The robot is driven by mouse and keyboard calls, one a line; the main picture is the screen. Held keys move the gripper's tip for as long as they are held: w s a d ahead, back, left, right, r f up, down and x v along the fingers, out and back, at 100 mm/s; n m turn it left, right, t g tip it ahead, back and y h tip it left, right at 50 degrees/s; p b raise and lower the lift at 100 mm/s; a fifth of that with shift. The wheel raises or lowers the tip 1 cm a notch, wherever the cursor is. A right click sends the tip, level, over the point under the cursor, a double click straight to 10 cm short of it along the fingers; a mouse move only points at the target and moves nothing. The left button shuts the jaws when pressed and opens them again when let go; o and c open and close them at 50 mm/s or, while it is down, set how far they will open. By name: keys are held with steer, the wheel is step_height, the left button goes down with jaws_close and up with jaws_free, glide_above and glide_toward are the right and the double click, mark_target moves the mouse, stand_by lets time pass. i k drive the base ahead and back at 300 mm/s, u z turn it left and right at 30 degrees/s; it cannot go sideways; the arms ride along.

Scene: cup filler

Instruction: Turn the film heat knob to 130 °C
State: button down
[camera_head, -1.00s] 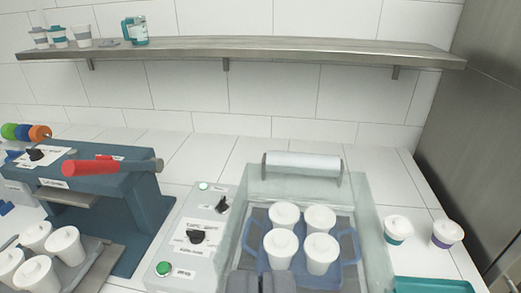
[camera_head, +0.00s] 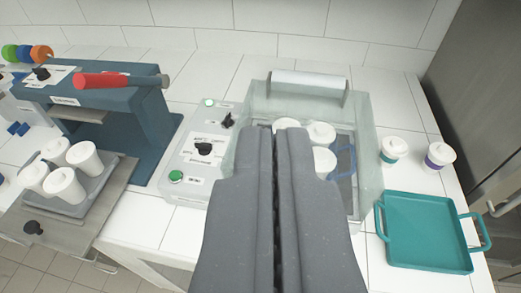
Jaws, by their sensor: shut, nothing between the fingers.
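A pale control panel (camera_head: 195,172) is on the left side of the clear-walled film machine (camera_head: 255,100). It has a larger black knob (camera_head: 203,148) on a white label and a smaller black knob (camera_head: 228,120) further back. The label text is too small to read, so I cannot tell which knob is film heat or its setting. My gripper (camera_head: 275,131) is shut and empty, to the right of both knobs and apart from them in the picture. It hides part of the machine's front and some white cups (camera_head: 321,134) inside.
Green buttons (camera_head: 176,176) sit on the panel. A teal tray (camera_head: 425,262) and two cups (camera_head: 393,149) are right. A film roll (camera_head: 308,80) lies across the back.

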mark_target(204, 149)
steer(key=k, duration=0.4)
steer(key=z, duration=0.4)
steer(key=i, duration=1.4)
steer(key=z, duration=0.1)
